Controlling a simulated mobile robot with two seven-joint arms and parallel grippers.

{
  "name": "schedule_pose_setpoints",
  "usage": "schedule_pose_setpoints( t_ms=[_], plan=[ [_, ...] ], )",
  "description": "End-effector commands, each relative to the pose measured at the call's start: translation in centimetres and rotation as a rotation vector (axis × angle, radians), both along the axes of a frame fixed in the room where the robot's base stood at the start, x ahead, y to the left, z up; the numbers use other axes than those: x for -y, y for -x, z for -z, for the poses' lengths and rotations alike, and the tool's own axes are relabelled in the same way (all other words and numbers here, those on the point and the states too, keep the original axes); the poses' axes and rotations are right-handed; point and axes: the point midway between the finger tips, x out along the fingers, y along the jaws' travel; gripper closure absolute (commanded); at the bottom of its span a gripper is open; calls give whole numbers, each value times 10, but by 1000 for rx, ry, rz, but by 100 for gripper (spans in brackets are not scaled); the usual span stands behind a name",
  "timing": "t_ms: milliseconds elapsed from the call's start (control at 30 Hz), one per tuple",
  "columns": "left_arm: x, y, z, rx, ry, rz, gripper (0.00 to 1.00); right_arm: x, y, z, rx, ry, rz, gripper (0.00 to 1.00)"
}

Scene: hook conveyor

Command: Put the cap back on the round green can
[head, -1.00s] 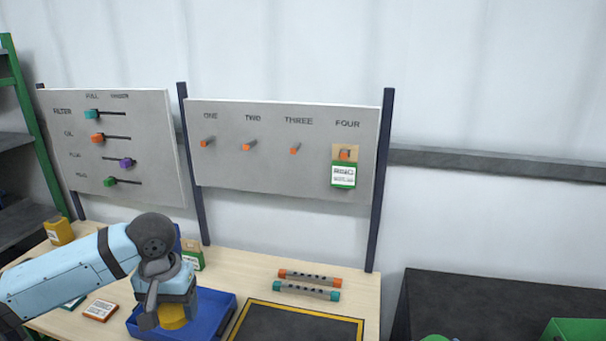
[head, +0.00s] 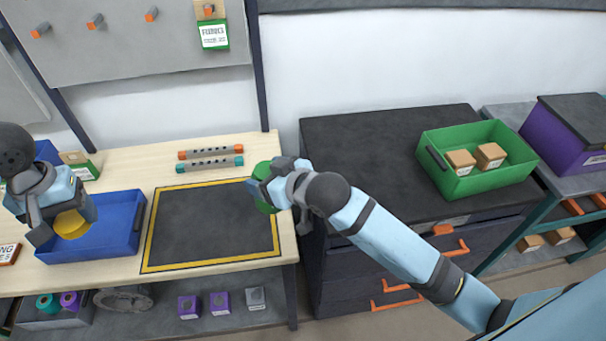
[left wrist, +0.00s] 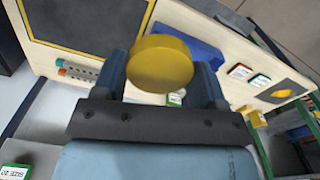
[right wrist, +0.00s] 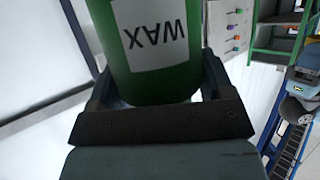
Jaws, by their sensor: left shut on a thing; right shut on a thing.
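The round green can (head: 262,170) is in my right gripper (head: 274,186), which is shut on it above the right edge of the workbench. In the right wrist view the can (right wrist: 178,84) fills the space between the fingers, and its white WAX label reads upside down. The can's top is out of sight. My left gripper (head: 62,212) is shut on a round yellow cap (head: 71,224) over the blue tray (head: 122,232). The left wrist view shows the cap (left wrist: 160,64) between the fingertips. Cap and can are well apart.
A black mat with a yellow border (head: 212,225) lies bare between the grippers. Two grey bars with coloured ends (head: 210,162) lie behind it. A dark cabinet (head: 370,150) stands right, bearing a green bin (head: 455,185) with boxes. A peg board (head: 130,40) rises behind.

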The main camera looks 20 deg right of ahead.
Motion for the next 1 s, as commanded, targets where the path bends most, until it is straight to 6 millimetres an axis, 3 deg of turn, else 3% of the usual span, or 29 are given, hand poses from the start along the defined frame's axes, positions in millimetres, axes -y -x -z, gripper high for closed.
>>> schedule_pose_setpoints(
  t_ms=[100, 333, 1000],
  plan=[
    [0, 0, 0, 0, 0, 0, 57, -24, -12, -4, 5, 2, -95, 74],
    [0, 0, 0, 0, 0, 0, 57, -52, -23, -5, 3, 1, -202, 74],
    [0, 0, 0, 0, 0, 0, 57, -57, -25, -6, 2, -2, -224, 74]
  ],
)
